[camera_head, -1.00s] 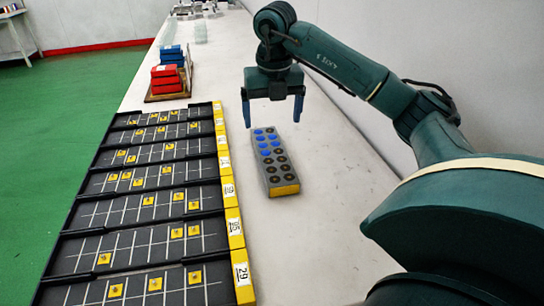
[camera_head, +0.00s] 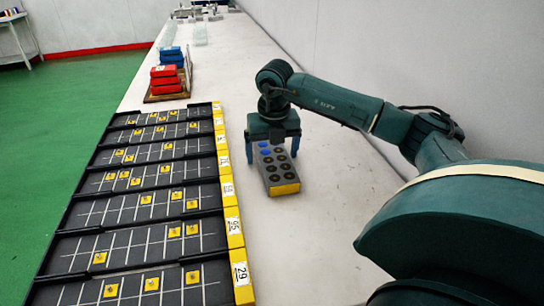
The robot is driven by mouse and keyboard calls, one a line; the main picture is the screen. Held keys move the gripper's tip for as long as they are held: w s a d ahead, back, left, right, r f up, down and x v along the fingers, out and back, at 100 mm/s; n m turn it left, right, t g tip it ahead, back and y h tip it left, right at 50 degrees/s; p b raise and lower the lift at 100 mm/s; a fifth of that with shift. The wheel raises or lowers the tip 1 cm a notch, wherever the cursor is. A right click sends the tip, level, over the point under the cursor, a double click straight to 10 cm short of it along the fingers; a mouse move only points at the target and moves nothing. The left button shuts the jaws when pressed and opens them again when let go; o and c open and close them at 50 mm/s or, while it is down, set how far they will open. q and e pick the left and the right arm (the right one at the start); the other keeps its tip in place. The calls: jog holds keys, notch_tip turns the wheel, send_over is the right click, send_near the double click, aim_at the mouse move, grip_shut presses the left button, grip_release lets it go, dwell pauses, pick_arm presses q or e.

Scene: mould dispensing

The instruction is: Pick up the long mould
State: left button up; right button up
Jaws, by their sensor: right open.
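The long mould (camera_head: 282,189) lies on the white table, its length running away from me. It is a grey block with a yellow near end, two rows of dark round holes, and blue ones toward the far part. My right gripper (camera_head: 271,158) is open above it, with one blue finger on each side of the mould. Its palm hides the far part of the mould. Whether the fingers touch the mould, I cannot tell. My left gripper is not in view.
Black gridded trays (camera_head: 130,240) with yellow numbered ends and small yellow pieces fill the table's left side. Red and blue boxes (camera_head: 166,76) stand beyond them in a wooden holder. Clear glassware is farther back. A wall runs along the right. The table in front of the mould is clear.

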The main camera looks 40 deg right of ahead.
jog(key=shift+r, duration=0.1)
jog(key=c, duration=1.5)
